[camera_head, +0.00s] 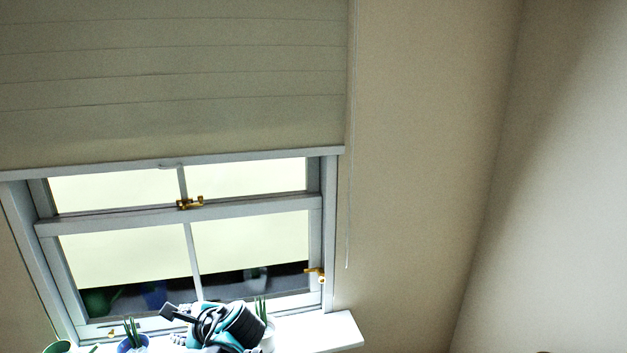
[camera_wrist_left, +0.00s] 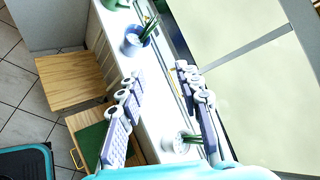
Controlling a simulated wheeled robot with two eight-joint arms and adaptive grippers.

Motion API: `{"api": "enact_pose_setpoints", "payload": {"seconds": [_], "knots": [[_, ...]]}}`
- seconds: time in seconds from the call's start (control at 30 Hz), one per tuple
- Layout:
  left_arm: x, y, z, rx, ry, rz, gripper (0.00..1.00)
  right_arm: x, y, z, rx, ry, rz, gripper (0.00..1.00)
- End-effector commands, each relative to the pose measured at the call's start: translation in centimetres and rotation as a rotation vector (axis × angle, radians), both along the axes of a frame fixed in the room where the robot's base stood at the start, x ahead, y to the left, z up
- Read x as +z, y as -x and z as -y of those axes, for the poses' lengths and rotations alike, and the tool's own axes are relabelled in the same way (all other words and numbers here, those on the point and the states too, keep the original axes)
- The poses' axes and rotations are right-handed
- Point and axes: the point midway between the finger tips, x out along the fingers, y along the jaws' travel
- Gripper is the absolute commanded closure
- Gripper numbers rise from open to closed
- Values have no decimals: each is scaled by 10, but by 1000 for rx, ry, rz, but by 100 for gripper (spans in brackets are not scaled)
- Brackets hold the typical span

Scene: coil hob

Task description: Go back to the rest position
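My left gripper (camera_head: 180,318) is low in the head view, in front of the window and over the right part of the white sill (camera_head: 335,333). In the left wrist view its two fingers stand well apart, so the gripper (camera_wrist_left: 160,78) is open. Nothing is held between the fingers; the sill shows in the gap. My right gripper is in neither view.
A blue pot (camera_wrist_left: 134,42) and a green pot (camera_wrist_left: 115,4) stand on the sill; a white potted plant (camera_wrist_left: 181,144) is close beside one finger. The window (camera_head: 130,240) with its lowered blind (camera_head: 170,80) is behind. Wooden furniture (camera_wrist_left: 72,80) stands below the sill.

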Motion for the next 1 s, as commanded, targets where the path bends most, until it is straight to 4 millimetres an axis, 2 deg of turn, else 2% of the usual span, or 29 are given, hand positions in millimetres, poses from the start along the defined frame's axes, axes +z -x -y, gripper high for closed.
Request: {"api": "enact_pose_setpoints", "payload": {"seconds": [0.03, 0.2, 0.3, 0.4, 0.5, 0.6, 1.0], "knots": [[-37, 23, 1, 47, 124, 53, 66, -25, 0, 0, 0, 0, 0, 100], [-137, 97, 33, 302, 659, 265, 66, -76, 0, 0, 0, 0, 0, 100], [-185, 132, 58, 475, 943, 367, 66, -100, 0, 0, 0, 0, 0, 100], [-218, 156, 80, 632, 1166, 437, 66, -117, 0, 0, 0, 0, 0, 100], [-237, 169, 96, 747, 1316, 480, 66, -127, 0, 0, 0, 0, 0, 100], [-245, 176, 104, 811, 1392, 498, 66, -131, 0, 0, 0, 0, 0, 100], [-244, 177, 107, 827, 1413, 503, 66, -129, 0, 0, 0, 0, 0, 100]]}}
